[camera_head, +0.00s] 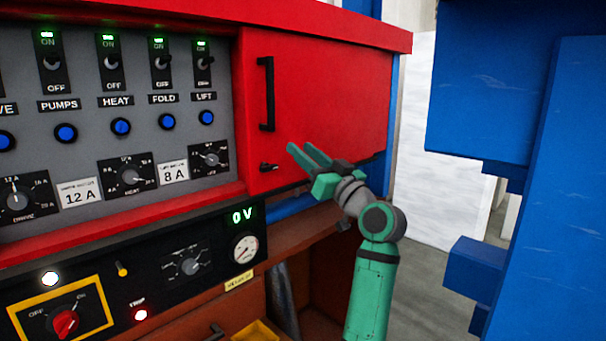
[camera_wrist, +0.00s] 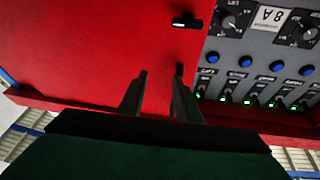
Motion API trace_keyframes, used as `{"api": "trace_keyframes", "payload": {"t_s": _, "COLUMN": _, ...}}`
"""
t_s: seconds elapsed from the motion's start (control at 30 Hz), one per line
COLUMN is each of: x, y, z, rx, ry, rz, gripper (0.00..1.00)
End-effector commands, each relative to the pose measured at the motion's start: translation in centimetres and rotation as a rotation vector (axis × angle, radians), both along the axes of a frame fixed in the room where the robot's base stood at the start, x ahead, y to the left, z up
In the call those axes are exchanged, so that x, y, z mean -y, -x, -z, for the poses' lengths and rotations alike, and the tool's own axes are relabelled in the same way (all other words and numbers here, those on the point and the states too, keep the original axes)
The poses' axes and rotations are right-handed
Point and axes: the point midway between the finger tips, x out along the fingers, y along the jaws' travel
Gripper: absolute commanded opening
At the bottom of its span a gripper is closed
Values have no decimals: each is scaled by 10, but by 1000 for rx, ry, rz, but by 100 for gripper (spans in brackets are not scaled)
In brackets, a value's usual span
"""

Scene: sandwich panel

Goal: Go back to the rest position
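My gripper (camera_head: 303,154) is in front of the red door (camera_head: 335,100), right of and below its black vertical handle (camera_head: 267,94). Its two green fingers point up and left and are spread, with nothing visible between them. In the wrist view, which looks turned over, the dark fingers (camera_wrist: 160,76) stand apart before the red door (camera_wrist: 80,60). The small black latch (camera_head: 268,167) is left of the fingers and also shows in the wrist view (camera_wrist: 186,21). The door looks shut. I cannot tell whether any finger touches it.
The grey switch panel (camera_head: 85,130) at left has several switches, green lamps, blue buttons and dials. Blue structures (camera_head: 565,170) stand at right.

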Motion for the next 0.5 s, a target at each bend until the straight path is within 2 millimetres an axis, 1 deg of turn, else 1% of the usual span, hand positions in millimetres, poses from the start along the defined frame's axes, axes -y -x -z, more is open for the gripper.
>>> {"api": "trace_keyframes", "payload": {"t_s": 0.03, "x": 2, "y": -6, "z": 34, "rx": -31, "ry": -13, "rz": 23, "gripper": 31}}
{"api": "trace_keyframes", "payload": {"t_s": 0.07, "x": 3, "y": -9, "z": 50, "rx": -44, "ry": -19, "rz": 36, "gripper": 31}}
{"api": "trace_keyframes", "payload": {"t_s": 0.1, "x": 5, "y": -12, "z": 71, "rx": -63, "ry": -28, "rz": 56, "gripper": 31}}
{"api": "trace_keyframes", "payload": {"t_s": 0.17, "x": 8, "y": -14, "z": 103, "rx": -89, "ry": -40, "rz": 85, "gripper": 31}}
{"api": "trace_keyframes", "payload": {"t_s": 0.2, "x": 10, "y": -15, "z": 125, "rx": -107, "ry": -47, "rz": 102, "gripper": 31}}
{"api": "trace_keyframes", "payload": {"t_s": 0.23, "x": 11, "y": -15, "z": 140, "rx": -119, "ry": -51, "rz": 118, "gripper": 31}}
{"api": "trace_keyframes", "payload": {"t_s": 0.27, "x": 12, "y": -14, "z": 156, "rx": -132, "ry": -56, "rz": 132, "gripper": 31}}
{"api": "trace_keyframes", "payload": {"t_s": 0.3, "x": 14, "y": -13, "z": 177, "rx": -148, "ry": -62, "rz": 151, "gripper": 31}}
{"api": "trace_keyframes", "payload": {"t_s": 0.37, "x": 16, "y": -10, "z": 208, "rx": -173, "ry": -69, "rz": 178, "gripper": 31}}
{"api": "trace_keyframes", "payload": {"t_s": 0.4, "x": 18, "y": -7, "z": 228, "rx": -187, "ry": -72, "rz": 197, "gripper": 31}}
{"api": "trace_keyframes", "payload": {"t_s": 0.47, "x": 20, "y": -1, "z": 258, "rx": -210, "ry": -77, "rz": 225, "gripper": 31}}
{"api": "trace_keyframes", "payload": {"t_s": 0.5, "x": 21, "y": 3, "z": 278, "rx": -225, "ry": -80, "rz": 242, "gripper": 31}}
